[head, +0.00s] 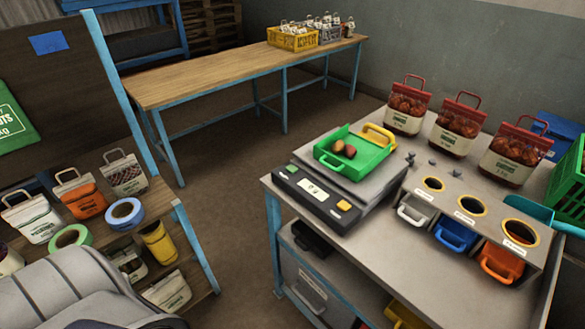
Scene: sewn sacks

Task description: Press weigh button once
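The scale (377,184) stands on the grey table at the right. Its dark front panel (300,191) faces me. A small yellow-orange button (344,205) sits at the right end of that panel. A pale display or label (313,188) is in the panel's middle; I cannot read it. A green tray (371,161) with a yellow handle lies on the scale's plate and holds a few brown-red produce pieces (344,149). Neither of my grippers shows in the head view, and nothing touches the button.
Several red-topped sacks (408,105) stand along the table's back. Right of the scale is a sorting unit with round holes and white, blue (455,235) and orange bins. A green crate (570,180) stands at the right edge. A shelf with sacks and tape rolls (123,214) is at left.

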